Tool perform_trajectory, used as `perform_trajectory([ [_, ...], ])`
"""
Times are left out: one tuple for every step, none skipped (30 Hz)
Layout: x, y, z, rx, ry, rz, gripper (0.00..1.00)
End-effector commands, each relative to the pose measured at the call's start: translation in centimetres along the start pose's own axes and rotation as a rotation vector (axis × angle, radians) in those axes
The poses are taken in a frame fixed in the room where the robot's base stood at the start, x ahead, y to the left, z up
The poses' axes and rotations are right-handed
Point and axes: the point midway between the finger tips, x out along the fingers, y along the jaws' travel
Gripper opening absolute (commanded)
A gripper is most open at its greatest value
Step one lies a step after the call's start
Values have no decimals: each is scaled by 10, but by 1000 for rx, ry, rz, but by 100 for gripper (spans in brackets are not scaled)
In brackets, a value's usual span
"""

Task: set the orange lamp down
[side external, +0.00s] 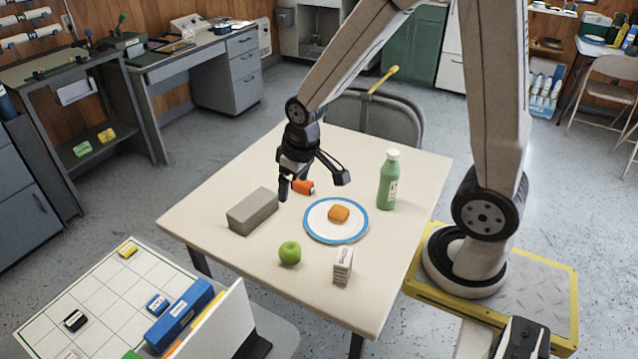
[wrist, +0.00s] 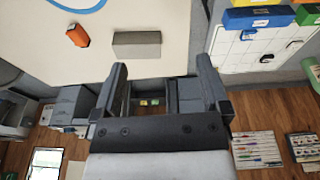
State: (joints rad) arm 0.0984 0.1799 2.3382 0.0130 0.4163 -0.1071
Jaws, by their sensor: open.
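The orange lamp (side external: 303,187) lies on the pale table between the grey block and the plate. In the wrist view it (wrist: 77,35) shows as a small orange body with a dark end, at upper left and outside my jaws. My gripper (side external: 313,187) is open over the table, its fingers spread wide. In the side view the lamp appears between the fingers, but in the wrist view the space between the fingertips (wrist: 160,72) holds nothing. The wrist view shows the lamp apart from both fingers.
Around it on the table (side external: 225,178) are a grey block (side external: 252,211), a blue-rimmed plate (side external: 318,235) with a brown-orange piece (side external: 339,214), a green bottle (side external: 388,180), a green apple (side external: 290,253) and a small white carton (side external: 342,267). The table's far left is clear.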

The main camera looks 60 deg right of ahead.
Motion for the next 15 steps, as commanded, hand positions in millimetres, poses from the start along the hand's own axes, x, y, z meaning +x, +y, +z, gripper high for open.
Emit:
perform_trajectory([
  [-5,-9,12,-6,8,-3,96],
  [-7,-13,19,-5,11,-5,96],
  [-9,-18,28,-5,14,-7,96],
  [-10,-21,34,-5,16,-8,96],
  [-12,-23,39,-5,18,-9,96],
  [-13,-26,45,-4,21,-11,96],
  [-14,-28,49,-4,22,-12,96],
  [-14,-30,52,-4,23,-13,96],
  [-15,-31,55,-3,24,-14,96],
  [-15,-32,57,-3,25,-14,96],
  [-15,-32,58,-2,25,-15,96],
  [-15,-33,60,-1,25,-15,96],
  [-15,-33,60,-1,25,-15,96],
  [-15,-33,61,-1,25,-15,96],
  [-15,-33,61,-1,25,-15,96],
])
